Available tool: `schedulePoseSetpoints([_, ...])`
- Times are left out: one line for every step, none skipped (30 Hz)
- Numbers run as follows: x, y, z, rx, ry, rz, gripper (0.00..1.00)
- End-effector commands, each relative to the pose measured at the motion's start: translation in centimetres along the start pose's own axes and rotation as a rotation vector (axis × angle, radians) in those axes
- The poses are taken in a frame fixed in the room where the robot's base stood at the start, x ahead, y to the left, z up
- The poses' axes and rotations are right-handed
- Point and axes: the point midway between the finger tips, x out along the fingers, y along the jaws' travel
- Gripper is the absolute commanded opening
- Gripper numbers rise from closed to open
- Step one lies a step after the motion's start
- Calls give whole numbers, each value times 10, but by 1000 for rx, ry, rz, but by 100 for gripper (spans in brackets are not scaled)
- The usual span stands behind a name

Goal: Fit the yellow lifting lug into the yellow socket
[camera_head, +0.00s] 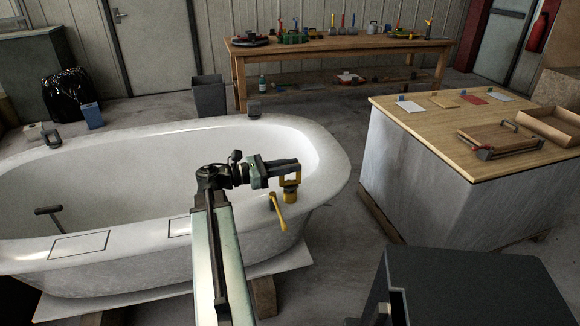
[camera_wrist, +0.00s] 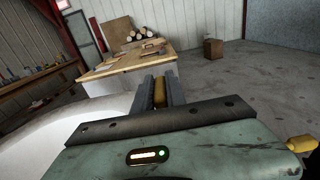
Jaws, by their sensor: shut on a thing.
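My gripper (camera_head: 288,168) is above the right-hand end of the white tub's near rim, shut on the yellow lifting lug (camera_head: 292,181). In the wrist view the lug (camera_wrist: 159,92) shows as a narrow yellow strip between the two dark fingers. Directly below the lug in the head view is a round yellow piece, which looks like the yellow socket (camera_head: 290,195) on the rim. I cannot tell whether the lug touches it or is in it. A yellow lever (camera_head: 279,213) slants down beside it. A yellow piece (camera_wrist: 301,144) also shows at the wrist view's lower right.
The white tub (camera_head: 330,150) fills the left and middle. A wood-topped block (camera_head: 440,120) at right bears a wooden tray and coloured pads. A workbench (camera_head: 340,43) with tools stands behind. Floor shows between tub and block.

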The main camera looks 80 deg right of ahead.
Motion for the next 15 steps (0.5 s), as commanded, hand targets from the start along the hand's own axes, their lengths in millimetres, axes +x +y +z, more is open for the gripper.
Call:
schedulePoseSetpoints([0,0,-2,0,-1,0,0])
schedulePoseSetpoints([0,0,-3,0,-1,0,0])
schedulePoseSetpoints([0,0,-4,0,-1,0,0])
schedulePoseSetpoints([0,0,-5,0,-1,0,0])
schedulePoseSetpoints([0,0,-6,0,-1,0,0])
schedulePoseSetpoints([0,0,-7,0,-1,0,0])
schedulePoseSetpoints([0,0,-8,0,-1,0,0])
schedulePoseSetpoints([0,0,-8,0,-1,0,0])
schedulePoseSetpoints([0,0,-9,0,-1,0,0])
schedulePoseSetpoints([0,0,-10,0,-1,0,0])
schedulePoseSetpoints([0,0,-11,0,-1,0,0])
schedulePoseSetpoints([0,0,-12,0,-1,0,0])
schedulePoseSetpoints([0,0,-12,0,-1,0,0])
schedulePoseSetpoints([0,0,-13,0,-1,0,0])
schedulePoseSetpoints([0,0,-14,0,-1,0,0])
